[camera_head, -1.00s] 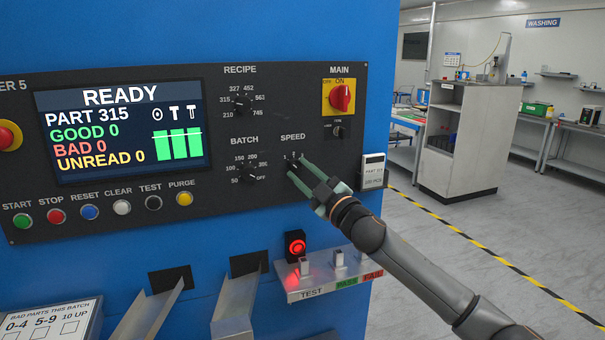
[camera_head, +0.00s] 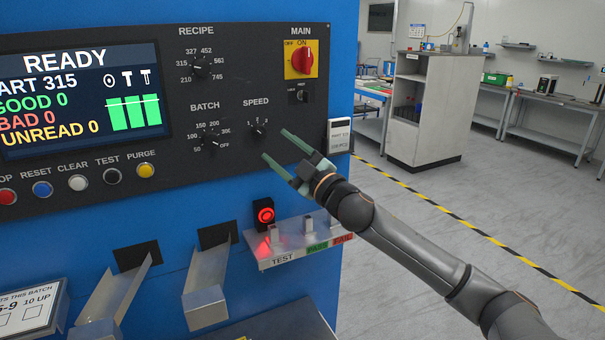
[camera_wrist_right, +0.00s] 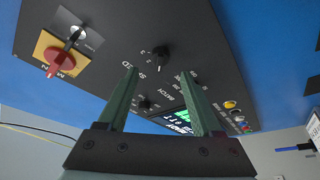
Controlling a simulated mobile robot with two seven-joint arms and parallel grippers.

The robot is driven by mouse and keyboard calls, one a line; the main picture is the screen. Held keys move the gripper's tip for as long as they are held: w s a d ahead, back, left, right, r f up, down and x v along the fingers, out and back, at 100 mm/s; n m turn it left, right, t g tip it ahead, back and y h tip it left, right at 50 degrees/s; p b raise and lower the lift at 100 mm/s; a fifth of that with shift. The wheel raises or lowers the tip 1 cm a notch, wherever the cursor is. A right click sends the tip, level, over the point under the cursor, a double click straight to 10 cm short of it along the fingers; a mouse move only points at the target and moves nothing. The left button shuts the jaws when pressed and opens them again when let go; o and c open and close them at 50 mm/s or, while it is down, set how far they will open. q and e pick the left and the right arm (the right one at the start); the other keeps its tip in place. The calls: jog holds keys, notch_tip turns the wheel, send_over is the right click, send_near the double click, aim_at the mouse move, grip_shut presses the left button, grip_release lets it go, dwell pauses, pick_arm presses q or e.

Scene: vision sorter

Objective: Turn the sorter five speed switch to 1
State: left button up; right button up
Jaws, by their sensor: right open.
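The sorter's dark panel carries a small black SPEED switch (camera_head: 258,130) to the right of the BATCH knob. Its marks are too small to read with certainty, and I cannot tell which one its pointer is on. My right gripper (camera_head: 274,145) is open and empty, its green fingertips just right of and below the switch, apart from it. In the right wrist view the SPEED switch (camera_wrist_right: 161,55) shows beyond the open right gripper (camera_wrist_right: 159,73), with nothing between the fingers. My left gripper is not in view.
The BATCH knob (camera_head: 210,137), RECIPE knob (camera_head: 202,68) and red MAIN switch (camera_head: 302,60) are on the same panel. A small white box (camera_head: 339,135) is at the panel's right edge. Below, a TEST shelf (camera_head: 290,253) juts out beside a lit red button (camera_head: 265,214).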

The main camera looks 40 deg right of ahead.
jog(key=b+v, duration=0.2)
jog(key=v, duration=0.5)
jog(key=shift+s, duration=0.2)
jog(key=shift+f, duration=0.1)
dwell(0.3)
jog(key=s+a+f+m+g, duration=0.2)
jog(key=f, duration=0.8)
jog(key=s+a+f+m+g+h, duration=0.1)
jog(key=s+f+g, duration=0.1)
jog(key=f, duration=0.8)
jog(key=s+a+f+m+g, duration=0.1)
jog(key=a+f+m+g, duration=0.1)
jog(key=f, duration=0.9)
jog(key=s+a+f+m+g+y, duration=0.2)
jog(key=s+a+f+g, duration=0.3)
jog(key=s+a+f, duration=1.2)
jog(key=shift+s+a+f+m+g, duration=0.25)
jog(key=shift+a+f+m+g, duration=0.15)
jog(key=shift+a+f+m, duration=0.35)
jog(key=shift+d+f, duration=0.1)
jog(key=shift+d, duration=0.05)
